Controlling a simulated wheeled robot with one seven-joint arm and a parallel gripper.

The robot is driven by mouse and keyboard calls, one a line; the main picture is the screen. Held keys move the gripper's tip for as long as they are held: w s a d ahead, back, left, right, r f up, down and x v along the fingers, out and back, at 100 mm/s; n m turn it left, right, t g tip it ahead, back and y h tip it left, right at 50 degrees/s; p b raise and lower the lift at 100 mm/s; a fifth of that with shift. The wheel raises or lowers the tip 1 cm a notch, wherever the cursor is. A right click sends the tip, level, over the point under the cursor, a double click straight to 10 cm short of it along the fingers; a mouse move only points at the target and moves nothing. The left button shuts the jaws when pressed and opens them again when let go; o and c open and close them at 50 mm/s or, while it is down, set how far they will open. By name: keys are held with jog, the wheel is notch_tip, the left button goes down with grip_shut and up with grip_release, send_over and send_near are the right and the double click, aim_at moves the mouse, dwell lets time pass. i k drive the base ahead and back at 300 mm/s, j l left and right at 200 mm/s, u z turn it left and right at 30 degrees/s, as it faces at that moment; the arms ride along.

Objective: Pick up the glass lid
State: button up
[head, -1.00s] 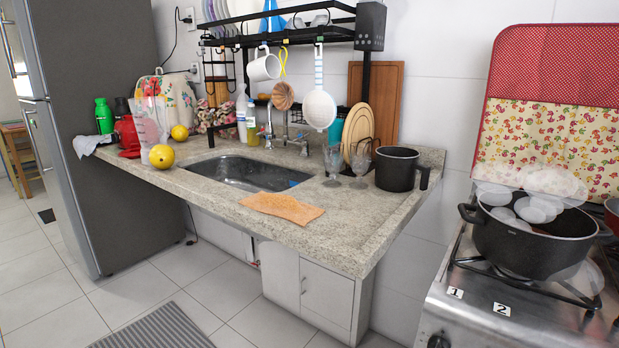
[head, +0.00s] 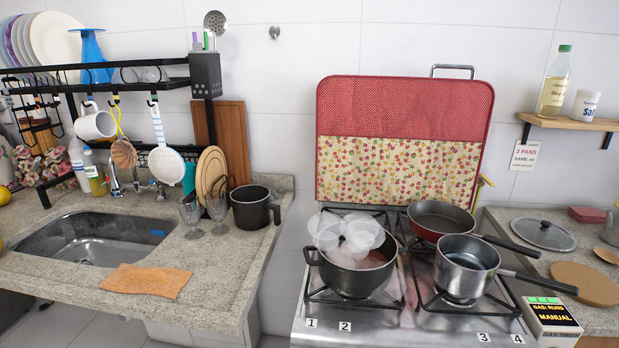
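A round lid (head: 543,234) with a dark knob and grey rim lies flat on the granite counter to the right of the stove, in the head view. It looks like the glass lid, and its middle looks greyish. The handles of the red-rimmed frying pan (head: 441,220) and the saucepan (head: 467,266) reach towards it from the left. My gripper is not in view.
On the stove (head: 384,322), a black pot (head: 351,275) gives off white steam. Close to the lid are a red box (head: 587,214), a round wooden board (head: 585,284), a wooden spoon (head: 606,255) and a gas timer box (head: 552,317). A shelf (head: 580,123) hangs above.

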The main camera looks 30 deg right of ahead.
aim_at(544, 234)
jog(key=z, duration=1.6)
jog(key=i+l+u, duration=0.1)
jog(key=l, duration=0.25)
jog(key=i+l, duration=0.25)
jog(key=i+l+u, duration=0.15)
jog(key=l, duration=0.3)
jog(key=i+l, duration=0.15)
jog(key=l, duration=0.2)
jog(key=i+l+u, duration=0.15)
jog(key=l, duration=0.2)
jog(key=i, duration=0.45)
